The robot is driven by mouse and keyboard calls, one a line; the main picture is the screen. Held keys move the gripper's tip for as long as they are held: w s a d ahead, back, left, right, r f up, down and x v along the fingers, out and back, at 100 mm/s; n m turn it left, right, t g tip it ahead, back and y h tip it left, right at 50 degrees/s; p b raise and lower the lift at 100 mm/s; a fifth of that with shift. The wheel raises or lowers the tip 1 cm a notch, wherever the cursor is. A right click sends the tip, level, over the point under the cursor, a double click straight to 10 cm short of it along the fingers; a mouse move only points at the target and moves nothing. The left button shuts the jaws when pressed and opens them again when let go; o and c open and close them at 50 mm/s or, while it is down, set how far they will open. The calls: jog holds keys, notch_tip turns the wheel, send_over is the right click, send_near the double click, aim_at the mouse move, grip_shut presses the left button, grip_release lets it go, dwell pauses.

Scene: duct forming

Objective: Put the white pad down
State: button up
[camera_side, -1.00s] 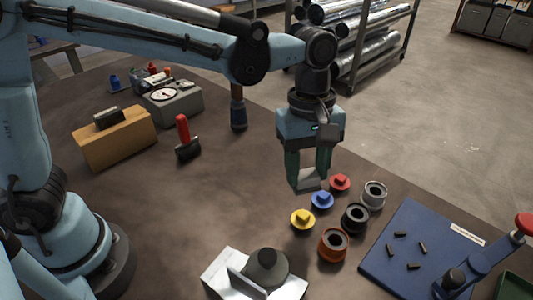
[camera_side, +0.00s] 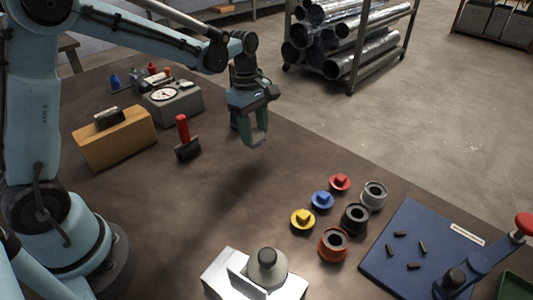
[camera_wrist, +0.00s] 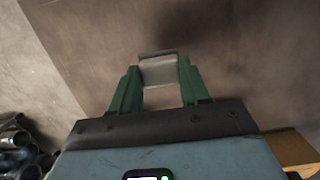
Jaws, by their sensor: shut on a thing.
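My gripper (camera_side: 256,141) is shut on the white pad, with its green fingers pointing down. In the wrist view the pad (camera_wrist: 160,70) looks pale grey and sits between the two fingertips (camera_wrist: 159,78). In the side view the pad is small and mostly hidden by the fingers. The gripper hangs above the brown table (camera_side: 200,215) near its far edge, right of the red-handled tool. The exact height above the table is hard to tell. The table below shows bare in the wrist view.
The red-handled tool (camera_side: 184,138) stands left of the gripper, with a tan block (camera_side: 115,138) and dial gauge box (camera_side: 172,100) beyond. Coloured plugs and rings (camera_side: 333,243), a metal bracket (camera_side: 235,283) and a blue mat (camera_side: 425,250) lie nearer. The table's middle is clear.

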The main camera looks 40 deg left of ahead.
jog(key=shift+w+a+f, duration=0.3)
jog(key=shift+a+f, duration=0.1)
jog(key=shift+a, duration=0.15)
jog(key=shift+w+a+f, duration=0.25)
jog(key=shift+a+f, duration=0.15)
jog(key=shift+a, duration=0.1)
jog(key=shift+f, duration=1.95)
jog(key=shift+f, duration=0.15)
jog(key=o, duration=1)
jog(key=shift+o, duration=0.2)
